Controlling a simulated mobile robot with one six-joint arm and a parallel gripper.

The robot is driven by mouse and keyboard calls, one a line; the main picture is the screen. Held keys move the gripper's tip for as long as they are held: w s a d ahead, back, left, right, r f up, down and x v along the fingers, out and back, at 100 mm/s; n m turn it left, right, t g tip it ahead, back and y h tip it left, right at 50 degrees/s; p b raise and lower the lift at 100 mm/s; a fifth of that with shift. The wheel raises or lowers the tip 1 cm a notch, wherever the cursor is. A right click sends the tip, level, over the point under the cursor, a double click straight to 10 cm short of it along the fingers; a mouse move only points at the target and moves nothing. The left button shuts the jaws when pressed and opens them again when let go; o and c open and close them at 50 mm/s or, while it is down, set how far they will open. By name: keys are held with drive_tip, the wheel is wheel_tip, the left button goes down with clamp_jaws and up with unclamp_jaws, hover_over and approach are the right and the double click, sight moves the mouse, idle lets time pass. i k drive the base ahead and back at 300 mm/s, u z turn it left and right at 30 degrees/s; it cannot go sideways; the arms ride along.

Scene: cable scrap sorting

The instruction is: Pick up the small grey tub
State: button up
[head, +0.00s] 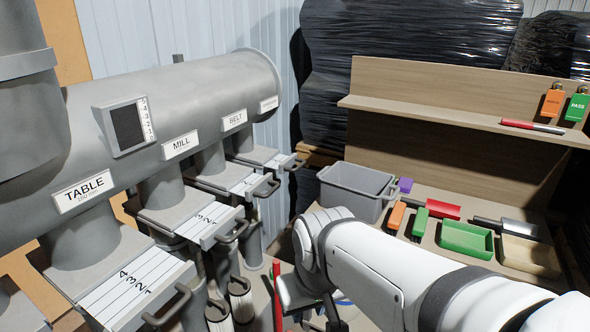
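The small grey tub (350,196) stands upright on the left end of the wooden bench, behind my arm in the head view. It looks like an open-topped box with a rim, and the inside that shows looks empty. My gripper (318,312) is low at the bottom of the picture, in front of and below the tub and apart from it. Only dark parts of it show beneath my white wrist. Its fingertips are not clear, so I cannot tell whether it is open or shut.
A shelf (450,117) rises behind. Grey ducts with handled slide gates (205,222) fill the left.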

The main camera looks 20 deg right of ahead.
sight(356, 191)
drive_tip(key=z, duration=0.6)
drive_tip(key=i, duration=1.2)
drive_tip(key=z, duration=0.9)
drive_tip(key=k, duration=0.7)
drive_tip(key=z, duration=0.1)
drive_tip(key=i, duration=0.8)
drive_tip(key=u, duration=0.1)
